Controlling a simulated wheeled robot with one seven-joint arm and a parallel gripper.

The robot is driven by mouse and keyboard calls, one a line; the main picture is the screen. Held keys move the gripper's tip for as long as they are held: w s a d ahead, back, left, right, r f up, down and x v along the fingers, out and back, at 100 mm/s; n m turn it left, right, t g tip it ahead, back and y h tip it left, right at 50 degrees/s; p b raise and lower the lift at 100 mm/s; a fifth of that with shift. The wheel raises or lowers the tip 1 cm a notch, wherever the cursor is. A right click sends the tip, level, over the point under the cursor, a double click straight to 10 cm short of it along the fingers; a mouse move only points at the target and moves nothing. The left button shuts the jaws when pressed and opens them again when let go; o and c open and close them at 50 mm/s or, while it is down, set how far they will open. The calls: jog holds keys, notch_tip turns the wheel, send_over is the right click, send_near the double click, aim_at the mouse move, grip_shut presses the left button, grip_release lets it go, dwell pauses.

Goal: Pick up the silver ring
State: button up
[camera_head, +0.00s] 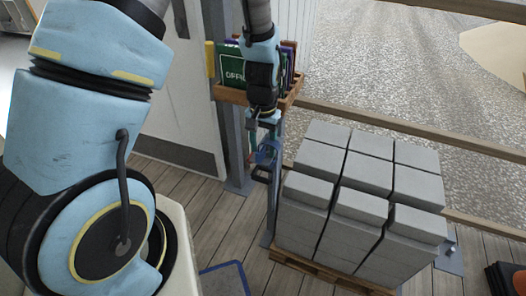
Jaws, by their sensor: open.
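I cannot make out a silver ring in the head view. My gripper (264,122) points down at the upper middle, in front of a wooden rack (229,95) and above the left side of a stack of grey blocks. It is open, but its fingers are small and partly lost against the blue item below. That blue item (266,157) shows just under the gripper, by a grey upright; I cannot tell what it is or whether the fingers touch it.
Grey blocks (364,205) stand stacked on a wooden pallet (325,275). The rack holds several upright items, one a green sign (232,72). A blue-edged mat (224,280) lies at the bottom. Wooden rails (420,135) cross the right side. Plank floor (200,205) is bare left of the pallet.

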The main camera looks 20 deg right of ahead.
grip_shut()
dwell(0.3)
dwell(0.3)
